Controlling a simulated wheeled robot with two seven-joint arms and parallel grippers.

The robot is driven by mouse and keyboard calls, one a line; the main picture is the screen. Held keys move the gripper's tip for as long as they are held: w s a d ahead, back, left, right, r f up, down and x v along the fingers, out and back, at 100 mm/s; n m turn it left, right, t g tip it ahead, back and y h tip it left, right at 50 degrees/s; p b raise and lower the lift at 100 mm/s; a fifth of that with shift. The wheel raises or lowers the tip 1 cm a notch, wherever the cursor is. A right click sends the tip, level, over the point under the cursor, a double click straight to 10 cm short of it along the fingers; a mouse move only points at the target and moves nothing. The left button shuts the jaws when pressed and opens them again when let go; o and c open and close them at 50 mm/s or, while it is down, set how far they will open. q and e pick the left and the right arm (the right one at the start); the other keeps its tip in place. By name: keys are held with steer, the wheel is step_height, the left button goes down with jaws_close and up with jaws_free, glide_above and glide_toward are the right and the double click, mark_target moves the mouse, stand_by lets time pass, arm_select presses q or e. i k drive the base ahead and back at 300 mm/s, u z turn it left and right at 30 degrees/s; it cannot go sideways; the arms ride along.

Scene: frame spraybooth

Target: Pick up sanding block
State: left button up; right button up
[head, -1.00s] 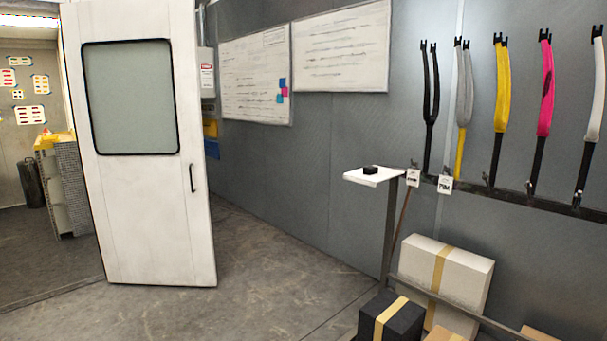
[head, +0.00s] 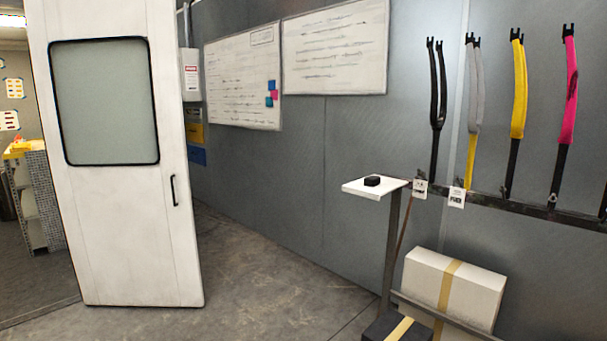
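A small black block (head: 372,181), which looks like the sanding block, lies on a small white shelf (head: 361,190) in the head view, right of the middle. The shelf sits on a dark post in front of the grey wall. Neither of my grippers shows in the head view.
A white door (head: 124,230) with a window stands at the left. Coloured bicycle forks (head: 517,95) hang on a rack at the right. A white box (head: 453,288) and a black box (head: 398,328) lie below the shelf. The concrete floor (head: 270,270) between door and shelf is clear.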

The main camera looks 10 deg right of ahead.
mark_target(371, 181)
steer(key=u, duration=0.1)
steer(key=i, duration=1.95)
steer(key=z, duration=1.45)
steer(key=i, duration=0.95)
steer(key=z, duration=0.9)
